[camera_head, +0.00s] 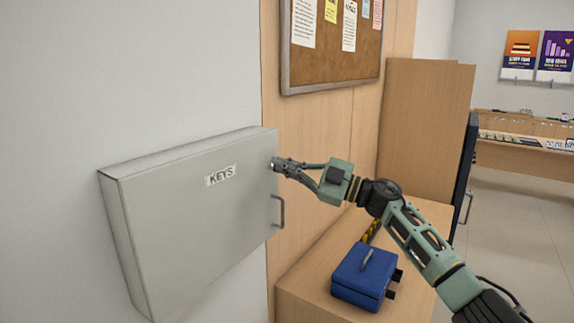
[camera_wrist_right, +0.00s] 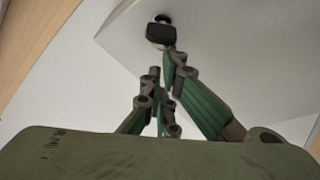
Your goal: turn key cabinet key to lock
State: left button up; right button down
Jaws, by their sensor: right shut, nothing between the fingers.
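The grey key cabinet (camera_head: 170,230), labelled KEYS, hangs on the left wall with its door shut flat. A handle (camera_head: 281,212) sits at the door's right edge. My right gripper (camera_head: 280,164) is at the door's upper right, just above the handle. In the right wrist view, a dark key head (camera_wrist_right: 161,34) stands out from the pale door in front of my right gripper (camera_wrist_right: 163,66). The fingers are shut with nothing held; one tip is close to the key head, and I cannot tell if it touches. In the head view the fingers cover the key. My left gripper is out of view.
A blue cash box (camera_head: 362,275) stands on the wooden cabinet (camera_head: 310,293) below my right arm. A cork board (camera_head: 325,65) hangs above. A tall wooden unit (camera_head: 425,115) stands behind, with open floor at the right.

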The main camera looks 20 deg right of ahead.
jog(key=n, duration=0.2)
jog(key=f+n+g, duration=0.1)
jog(key=n, duration=0.2)
jog(key=f+n+g+h, duration=0.1)
jog(key=n, duration=0.2)
jog(key=shift+s+a+f+b, duration=0.2)
jog(key=shift+a+f+b, duration=0.05)
jog(key=shift+b, duration=0.1)
jog(key=shift+f, duration=0.1)
dwell(0.5)
